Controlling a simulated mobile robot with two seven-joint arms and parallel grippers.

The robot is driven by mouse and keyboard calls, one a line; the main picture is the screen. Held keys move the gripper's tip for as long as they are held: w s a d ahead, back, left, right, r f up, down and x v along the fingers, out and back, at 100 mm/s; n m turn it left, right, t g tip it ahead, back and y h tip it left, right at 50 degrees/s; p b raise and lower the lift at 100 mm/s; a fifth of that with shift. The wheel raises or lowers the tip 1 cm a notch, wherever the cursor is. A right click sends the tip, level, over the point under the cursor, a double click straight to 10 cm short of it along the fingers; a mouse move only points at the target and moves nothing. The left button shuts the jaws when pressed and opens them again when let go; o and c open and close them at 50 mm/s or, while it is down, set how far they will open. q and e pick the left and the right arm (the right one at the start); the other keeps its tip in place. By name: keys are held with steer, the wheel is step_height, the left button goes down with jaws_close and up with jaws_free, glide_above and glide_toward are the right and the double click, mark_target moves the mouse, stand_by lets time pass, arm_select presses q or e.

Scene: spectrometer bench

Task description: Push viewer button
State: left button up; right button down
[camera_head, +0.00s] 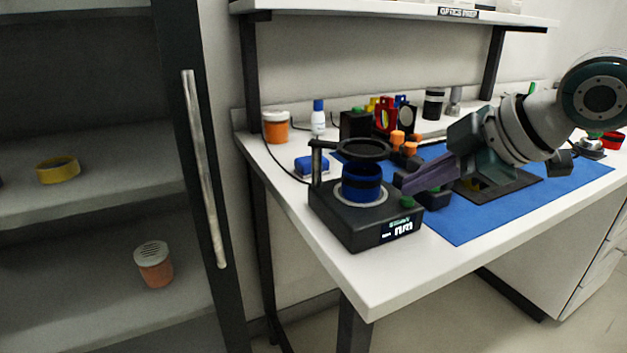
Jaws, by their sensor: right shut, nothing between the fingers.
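The viewer (345,228) is a black box near the left front corner of the bench, with a lit display on its front face. A blue cylinder (361,183) sits on its top plate, under a black ring (362,149) on a post. A green button (407,202) shows at the right of its top. My right gripper (402,184) comes in from the right, shut and empty. Its fingertips are just above the green button, beside the blue cylinder; I cannot tell whether they touch. My left gripper is out of view.
A blue mat (470,226) covers the middle of the bench (345,271). Orange knobs (404,142), a red holder (386,115) and a blue block (312,165) stand behind the viewer. An orange jar (275,127) and a white bottle (318,118) are at the back left. A cabinet (75,215) is at left.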

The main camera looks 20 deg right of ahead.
steer(key=shift+f, duration=0.25)
stand_by(0.4)
steer(key=shift+r+p, duration=0.75)
steer(key=shift+p, duration=0.15)
step_height(320, 180, up, 6)
steer(key=p, duration=0.6)
steer(key=shift+p, duration=0.4)
